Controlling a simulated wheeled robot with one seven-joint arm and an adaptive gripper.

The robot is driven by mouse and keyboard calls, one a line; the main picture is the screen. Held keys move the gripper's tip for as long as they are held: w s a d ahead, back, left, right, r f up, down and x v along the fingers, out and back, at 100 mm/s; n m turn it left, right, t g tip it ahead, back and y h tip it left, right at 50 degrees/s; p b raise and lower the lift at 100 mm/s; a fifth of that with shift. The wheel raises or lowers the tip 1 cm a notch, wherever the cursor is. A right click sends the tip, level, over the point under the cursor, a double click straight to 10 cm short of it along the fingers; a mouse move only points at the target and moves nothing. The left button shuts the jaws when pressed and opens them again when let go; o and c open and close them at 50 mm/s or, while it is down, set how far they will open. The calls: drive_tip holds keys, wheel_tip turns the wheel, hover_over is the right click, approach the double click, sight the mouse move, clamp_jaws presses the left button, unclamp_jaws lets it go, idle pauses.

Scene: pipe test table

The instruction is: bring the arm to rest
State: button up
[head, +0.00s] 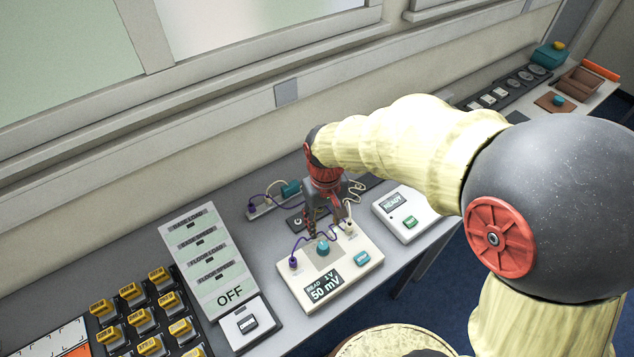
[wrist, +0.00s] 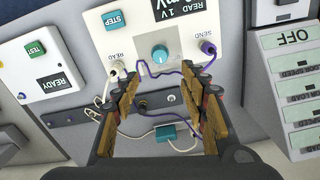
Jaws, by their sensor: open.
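My gripper (head: 325,222) hangs from my arm over the back edge of a white meter box (head: 330,278). In the wrist view my gripper (wrist: 156,80) has its two fingers well apart, with nothing held between them. The meter box (wrist: 135,68) lies just past the fingertips there, with a teal knob (wrist: 160,53), a STEP button (wrist: 113,20) and purple and white leads plugged in. In the head view its display reads "READ 1V 50 mV". The height of the fingertips above the table is hard to tell.
A white READY box with a green button (head: 410,222) stands right of the meter. An OFF panel (head: 208,262) and a rack of yellow switches (head: 140,318) stand left. A dark strip (wrist: 70,117) and leads lie behind the meter. The wall and window sill (head: 285,93) run behind.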

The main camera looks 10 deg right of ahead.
drive_tip(key=s+d+r+m+t+b, duration=0.2)
drive_tip(key=s+d+r+t+b, duration=0.3)
drive_tip(key=s+d+r+b, duration=0.3)
drive_tip(key=shift+s+d+r+m+t, duration=0.35)
drive_tip(key=shift+s+r, duration=1.1)
drive_tip(key=shift+s, duration=1.35)
